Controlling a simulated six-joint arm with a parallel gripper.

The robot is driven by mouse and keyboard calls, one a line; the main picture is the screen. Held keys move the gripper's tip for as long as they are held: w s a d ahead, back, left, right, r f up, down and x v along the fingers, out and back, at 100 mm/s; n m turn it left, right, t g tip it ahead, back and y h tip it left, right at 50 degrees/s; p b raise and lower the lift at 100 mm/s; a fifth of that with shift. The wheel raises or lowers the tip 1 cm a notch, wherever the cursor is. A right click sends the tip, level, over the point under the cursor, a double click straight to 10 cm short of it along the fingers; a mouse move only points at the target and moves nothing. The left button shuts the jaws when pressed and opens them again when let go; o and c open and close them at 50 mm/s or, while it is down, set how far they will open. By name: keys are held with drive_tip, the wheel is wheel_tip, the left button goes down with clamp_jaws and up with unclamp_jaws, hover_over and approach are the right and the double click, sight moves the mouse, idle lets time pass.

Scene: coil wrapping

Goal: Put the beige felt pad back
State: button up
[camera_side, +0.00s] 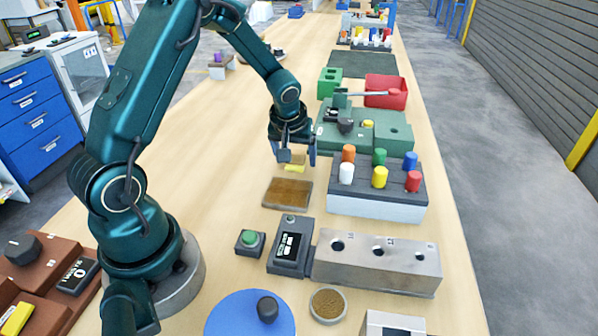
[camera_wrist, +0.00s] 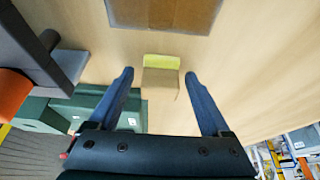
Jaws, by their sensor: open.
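The beige felt pad (camera_side: 298,158) is a small block with a yellow part (camera_side: 294,168) along one side. It lies on or just above the wooden table, near the brown mat (camera_side: 288,192); I cannot tell whether it touches the table. In the wrist view the beige pad (camera_wrist: 161,84) and its yellow strip (camera_wrist: 161,61) show between my two blue fingers. My gripper (camera_side: 298,156) is open, with one finger on each side of the pad and a gap on both sides in the wrist view (camera_wrist: 158,75).
A grey rack with coloured pegs (camera_side: 376,190) stands close on the right, with a green fixture (camera_side: 392,136) behind it. A black meter box (camera_side: 290,247), a green button (camera_side: 249,241) and a metal block with holes (camera_side: 376,262) are in front. Bare table lies to the left.

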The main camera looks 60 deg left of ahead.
drive_tip(key=v, duration=1.2)
drive_tip(key=s+d+r+m+t+h, duration=0.2)
drive_tip(key=s+d+r+m+h, duration=0.1)
drive_tip(key=s+d+m, duration=0.6)
drive_tip(key=shift+s+d+r, duration=0.65)
drive_tip(key=shift+s+d, duration=1.1)
drive_tip(key=shift+s, duration=1.05)
